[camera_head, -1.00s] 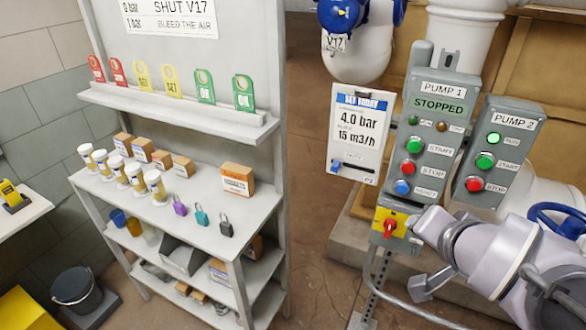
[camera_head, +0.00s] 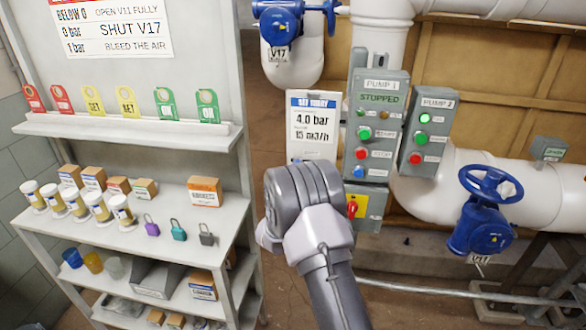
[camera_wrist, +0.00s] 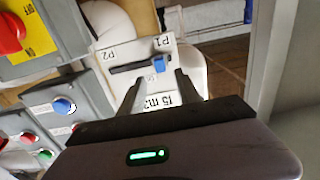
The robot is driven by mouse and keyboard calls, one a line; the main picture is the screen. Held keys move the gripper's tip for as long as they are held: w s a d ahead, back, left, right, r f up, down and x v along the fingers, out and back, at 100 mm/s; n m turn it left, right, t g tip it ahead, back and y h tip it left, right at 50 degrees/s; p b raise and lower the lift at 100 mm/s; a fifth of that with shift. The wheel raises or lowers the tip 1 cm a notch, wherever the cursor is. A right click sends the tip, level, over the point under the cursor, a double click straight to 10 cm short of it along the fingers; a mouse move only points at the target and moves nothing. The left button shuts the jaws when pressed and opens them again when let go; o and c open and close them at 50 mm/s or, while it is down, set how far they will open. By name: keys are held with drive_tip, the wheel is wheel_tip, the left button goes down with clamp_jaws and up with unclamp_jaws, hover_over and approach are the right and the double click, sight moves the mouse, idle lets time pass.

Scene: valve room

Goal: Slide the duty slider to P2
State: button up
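The white duty board (camera_head: 313,118) reads 4.0 bar and 15 m3/h in the head view; my arm hides its lower part. In the wrist view the board appears upside down, with a dark slot (camera_wrist: 130,69) between the marks P1 and P2. The blue slider knob (camera_wrist: 161,65) sits at the P1 end of the slot, on the right in that view. My gripper (camera_wrist: 157,76) is open, its fingertips apart on either side just short of the knob. I cannot tell whether they touch the board. The fingers are hidden in the head view.
The Pump 1 box (camera_head: 377,120) and Pump 2 box (camera_head: 428,130) stand close right of the board. A red switch on a yellow plate (camera_head: 366,205) is beside my arm. A shelf (camera_head: 130,235) with bottles, boxes and padlocks is at left.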

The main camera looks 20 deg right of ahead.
drive_tip(key=x, duration=0.6)
drive_tip(key=shift+b, duration=0.3)
clamp_jaws()
idle(1.0)
